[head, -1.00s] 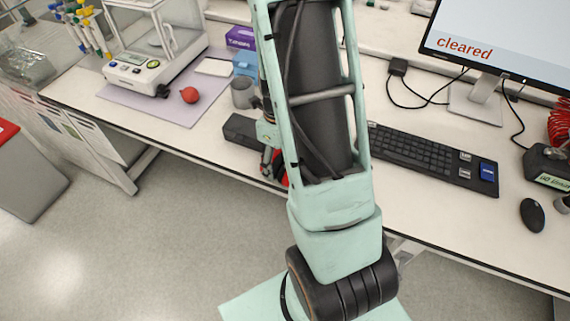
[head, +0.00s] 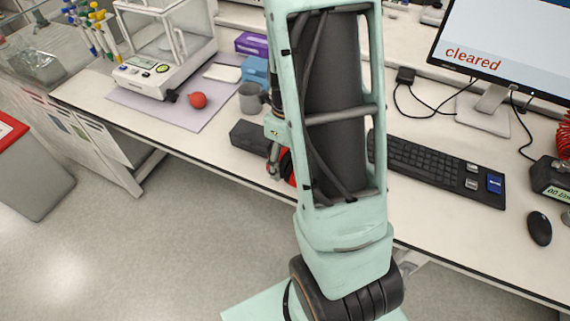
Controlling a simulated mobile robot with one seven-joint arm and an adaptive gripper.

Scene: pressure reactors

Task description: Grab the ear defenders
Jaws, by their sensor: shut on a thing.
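The ear defenders (head: 288,168) show only as a patch of red and black beside my arm, at the front edge of the bench. My arm hides most of them. My gripper (head: 273,168) is small and partly covered in this view, pointing down at the left side of the red patch. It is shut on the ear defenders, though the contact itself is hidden.
A dark box (head: 248,137) and a grey mug (head: 251,98) stand close left of my arm. A keyboard (head: 420,165), mouse (head: 539,229) and monitor (head: 510,45) are right. The floor in front is clear.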

